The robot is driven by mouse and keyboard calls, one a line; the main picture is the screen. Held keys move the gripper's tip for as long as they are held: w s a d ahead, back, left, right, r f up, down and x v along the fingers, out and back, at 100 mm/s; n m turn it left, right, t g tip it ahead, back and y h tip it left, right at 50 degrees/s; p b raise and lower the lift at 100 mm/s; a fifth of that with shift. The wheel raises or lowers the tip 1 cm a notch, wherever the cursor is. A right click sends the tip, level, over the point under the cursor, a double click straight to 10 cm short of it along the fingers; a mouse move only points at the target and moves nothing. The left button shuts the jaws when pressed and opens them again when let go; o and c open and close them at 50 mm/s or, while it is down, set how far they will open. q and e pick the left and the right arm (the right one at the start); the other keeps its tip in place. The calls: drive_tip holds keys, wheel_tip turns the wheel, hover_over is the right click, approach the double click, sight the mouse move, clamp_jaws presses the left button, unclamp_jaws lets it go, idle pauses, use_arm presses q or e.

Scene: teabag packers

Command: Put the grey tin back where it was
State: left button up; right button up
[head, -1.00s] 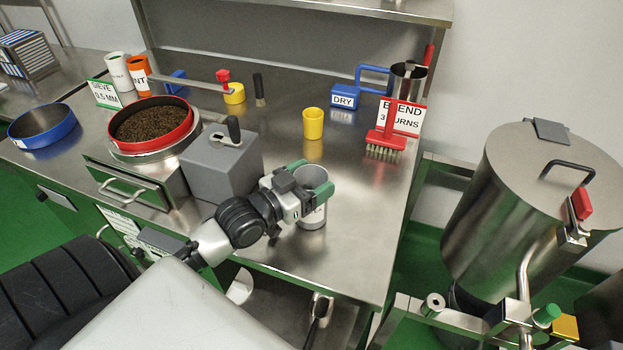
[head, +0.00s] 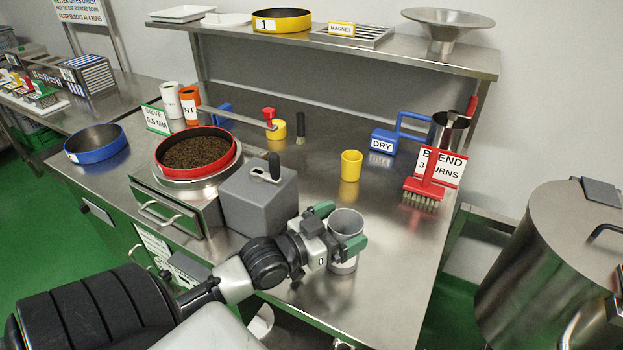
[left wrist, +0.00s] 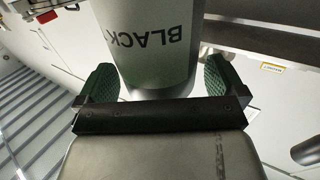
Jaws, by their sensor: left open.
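The grey tin (head: 345,224) stands upright on the steel bench near its front edge. My left gripper (head: 341,227) is open around it, with one green-padded finger on each side near the rim. In the left wrist view the tin (left wrist: 152,45) shows the label BLACK, upside down, between the two spread fingers (left wrist: 155,85). Gaps show between the pads and the tin there. The inside of the tin looks empty grey. My right gripper is not in view.
A grey box with a black handle (head: 258,200) stands left of my gripper. A yellow cup (head: 351,165) stands behind the tin, and a red brush (head: 427,182) with a BLEND sign (head: 440,164) to the right. White (head: 171,100) and orange (head: 189,104) tins stand at the back left.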

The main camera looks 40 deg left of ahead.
use_arm(q)
drive_tip(key=b+v, duration=0.1)
drive_tip(key=v, duration=0.9)
drive_tip(key=shift+s, duration=0.3)
drive_tip(key=shift+a, duration=0.1)
